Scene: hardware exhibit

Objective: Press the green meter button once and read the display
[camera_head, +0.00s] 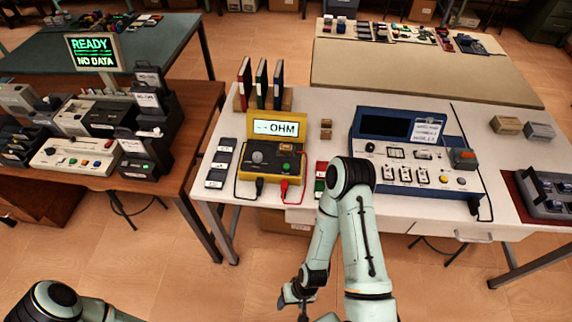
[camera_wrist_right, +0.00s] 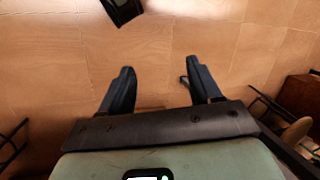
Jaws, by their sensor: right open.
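The yellow meter (camera_head: 271,158) stands on the white table. Its raised display (camera_head: 276,128) reads "- - OHM". Its dark panel has a grey knob and a small button that looks green (camera_head: 286,147). A black and a red lead plug into its front. My right gripper (camera_head: 290,297) hangs low in front of the table, well below and apart from the meter. In the right wrist view its two fingers (camera_wrist_right: 160,68) are spread and empty above the floor. My left arm shows only at the bottom left corner; its gripper is out of view.
A blue instrument (camera_head: 368,180) stands to the meter's right, and a red and green block (camera_head: 320,178) lies between them. Binders (camera_head: 261,84) stand behind the meter. A grey strip (camera_head: 219,163) lies to its left. The table's front edge is between my right gripper and the meter.

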